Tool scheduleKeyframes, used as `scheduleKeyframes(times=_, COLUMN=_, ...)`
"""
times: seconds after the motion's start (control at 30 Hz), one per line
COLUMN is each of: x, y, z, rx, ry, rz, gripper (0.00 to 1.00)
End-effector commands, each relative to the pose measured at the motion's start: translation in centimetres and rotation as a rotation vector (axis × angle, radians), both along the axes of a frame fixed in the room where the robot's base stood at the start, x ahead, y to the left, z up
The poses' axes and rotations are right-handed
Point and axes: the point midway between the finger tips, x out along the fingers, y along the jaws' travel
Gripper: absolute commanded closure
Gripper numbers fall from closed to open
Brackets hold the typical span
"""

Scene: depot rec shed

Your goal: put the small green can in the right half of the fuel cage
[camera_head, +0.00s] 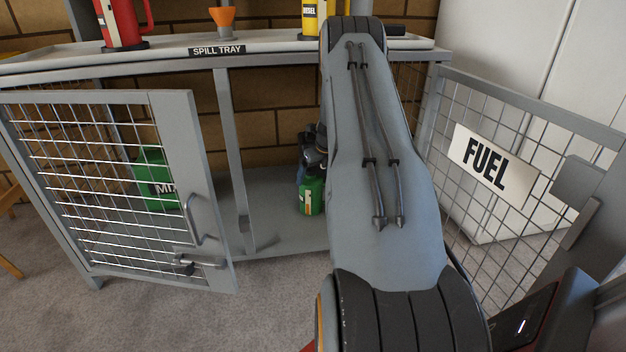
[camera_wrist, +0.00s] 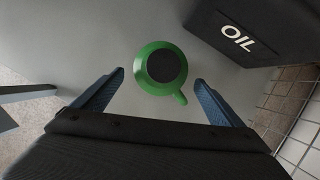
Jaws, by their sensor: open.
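The small green can (camera_head: 311,195) stands upright on the grey floor of the fuel cage (camera_head: 277,225), right of the middle post, in the right half. In the wrist view I see the can (camera_wrist: 160,69) from above, with a dark round top and a small green handle. My gripper (camera_head: 312,156) is at the top of the can, partly hidden by my arm. In the wrist view my gripper (camera_wrist: 159,80) is open, with its fingers either side of the can and a gap at each side.
A black OIL container (camera_wrist: 240,30) stands close right of the can. A green MIX can (camera_head: 156,180) is behind the left mesh door (camera_head: 185,150), which stands ajar. The right FUEL door (camera_head: 490,165) is swung open. The spill tray (camera_head: 270,44) on top holds containers.

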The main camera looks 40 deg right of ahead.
Motion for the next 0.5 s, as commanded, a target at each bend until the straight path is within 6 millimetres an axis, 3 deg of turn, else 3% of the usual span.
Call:
scheduleKeyframes(times=0.03, x=-0.4, y=0.0, z=1.3, rx=-0.001, ry=-0.001, rz=0.0, gripper=0.09)
scheduleKeyframes(times=0.2, x=-1.4, y=0.2, z=3.4, rx=0.0, ry=0.0, rz=0.0, gripper=0.09)
scheduleKeyframes(times=0.5, x=-1.8, y=0.3, z=4.3, rx=0.0, ry=0.0, rz=0.0, gripper=0.09)
